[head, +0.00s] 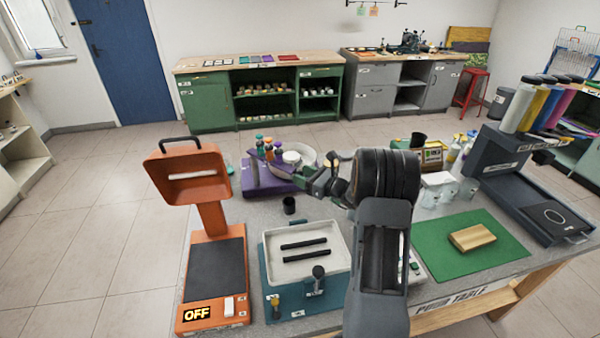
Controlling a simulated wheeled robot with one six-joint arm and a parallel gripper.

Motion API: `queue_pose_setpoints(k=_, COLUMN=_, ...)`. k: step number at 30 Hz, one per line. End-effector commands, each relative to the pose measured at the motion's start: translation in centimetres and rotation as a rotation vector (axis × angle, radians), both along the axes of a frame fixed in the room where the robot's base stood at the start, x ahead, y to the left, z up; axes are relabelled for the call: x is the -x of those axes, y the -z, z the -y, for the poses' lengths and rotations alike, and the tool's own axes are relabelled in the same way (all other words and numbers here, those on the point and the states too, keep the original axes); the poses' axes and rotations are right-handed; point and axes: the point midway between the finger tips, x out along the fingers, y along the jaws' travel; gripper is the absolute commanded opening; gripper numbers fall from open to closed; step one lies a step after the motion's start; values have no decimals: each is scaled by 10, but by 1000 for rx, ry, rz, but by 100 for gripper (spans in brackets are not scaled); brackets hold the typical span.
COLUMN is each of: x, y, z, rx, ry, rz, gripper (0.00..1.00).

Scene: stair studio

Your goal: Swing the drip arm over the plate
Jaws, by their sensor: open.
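A purple unit (262,180) stands at the back of the grey worktable, left of my arm. It carries several bottles with coloured caps (267,146) and a small white round part (291,158). A pale round dish or plate (306,152) shows behind that part, partly covered by my gripper. I cannot make out clearly which part is the drip arm; my gripper may hide some of it. My gripper (322,182) is open, at the right side of the purple unit. I cannot tell whether it touches anything.
An orange machine (213,257) reading OFF stands left. A white tray (275,258) on a teal base lies in front, a small black cup (289,205) behind it. Right are a green mat (455,262) with a wooden block (472,237) and a dark machine (500,175) with coloured tubes.

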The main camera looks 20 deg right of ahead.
Motion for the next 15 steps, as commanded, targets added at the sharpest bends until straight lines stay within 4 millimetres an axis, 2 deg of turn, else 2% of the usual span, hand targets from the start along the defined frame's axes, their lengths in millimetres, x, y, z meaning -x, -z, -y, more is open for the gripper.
queue_pose_setpoints(k=6, x=-11, y=0, z=-9, rx=-1, ry=-2, rz=1, gripper=51)
queue_pose_setpoints(k=15, x=-13, y=0, z=-10, rx=0, ry=-2, rz=0, gripper=51)
